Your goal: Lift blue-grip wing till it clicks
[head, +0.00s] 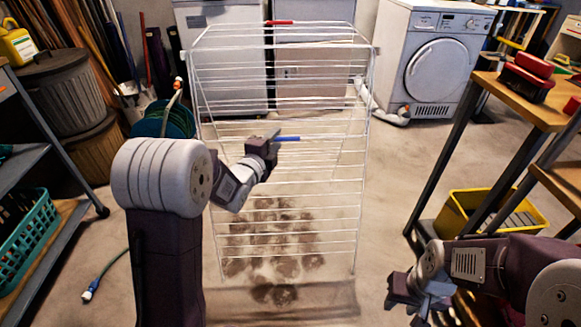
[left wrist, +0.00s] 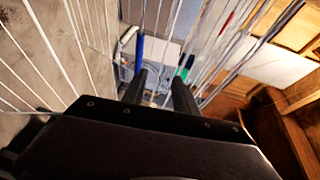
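A white wire drying rack (head: 366,100) stands upright in front of me, its wire panels overlapping in view. The blue grip (head: 288,138) sits on a rack wire near the middle; which panel that wire belongs to is hard to tell. My left gripper (head: 276,138) is at the left end of the blue grip. In the left wrist view, the two fingers (left wrist: 160,78) are apart, and the blue grip (left wrist: 139,52) shows just beyond the left finger's tip, not clearly between them. My right gripper (head: 408,302) is away from the rack, low at the right, open and empty.
A red grip (head: 279,22) is at the rack's far top edge. A dryer (head: 433,60) stands behind on the right. A workbench (head: 520,95) and a yellow crate (head: 470,225) are at the right. A shelf with a teal basket (head: 28,238) is at the left.

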